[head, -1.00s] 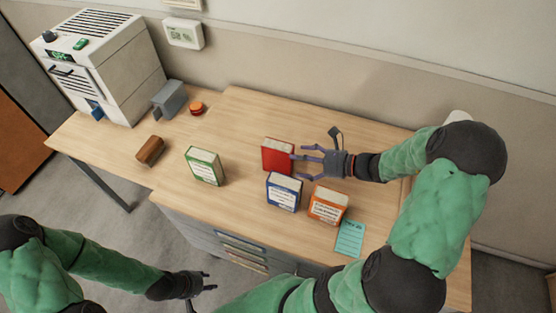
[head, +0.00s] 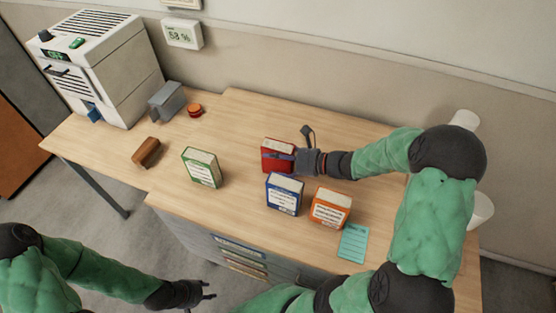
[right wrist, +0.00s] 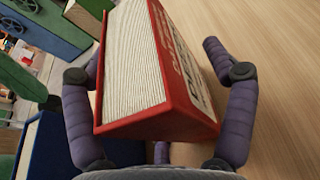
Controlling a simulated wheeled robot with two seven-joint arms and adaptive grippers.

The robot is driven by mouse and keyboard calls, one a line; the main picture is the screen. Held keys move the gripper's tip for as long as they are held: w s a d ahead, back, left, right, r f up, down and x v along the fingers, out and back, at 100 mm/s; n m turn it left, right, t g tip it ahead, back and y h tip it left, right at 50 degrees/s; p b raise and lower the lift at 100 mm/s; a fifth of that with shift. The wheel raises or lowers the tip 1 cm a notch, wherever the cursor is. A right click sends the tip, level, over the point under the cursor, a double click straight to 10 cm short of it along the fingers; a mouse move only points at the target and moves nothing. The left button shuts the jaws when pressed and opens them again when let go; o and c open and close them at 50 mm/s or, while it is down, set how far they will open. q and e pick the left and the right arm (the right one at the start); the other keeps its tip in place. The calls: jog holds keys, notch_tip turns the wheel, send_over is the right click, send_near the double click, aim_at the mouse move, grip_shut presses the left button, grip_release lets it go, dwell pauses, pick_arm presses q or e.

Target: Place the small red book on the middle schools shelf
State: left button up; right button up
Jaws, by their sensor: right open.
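The small red book (head: 275,147) stands upright on the wooden desk, behind the blue book (head: 284,196). My right gripper (head: 280,157) is at the red book, with its fingers on either side of it. In the right wrist view the red book (right wrist: 160,75) sits between the open fingers, and there is a gap between it and the right finger. My left gripper (head: 205,291) is low in front of the desk, away from the books; its finger opening is too small to judge. The middle schools shelf cannot be identified in these views.
A green book (head: 202,168) and an orange book (head: 330,208) stand nearby on the desk (head: 240,120). A teal card (head: 353,243) lies at the front right. A white machine (head: 105,70), grey box (head: 167,101) and brown block (head: 147,152) are at left.

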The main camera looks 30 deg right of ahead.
jog(key=c, duration=1.6)
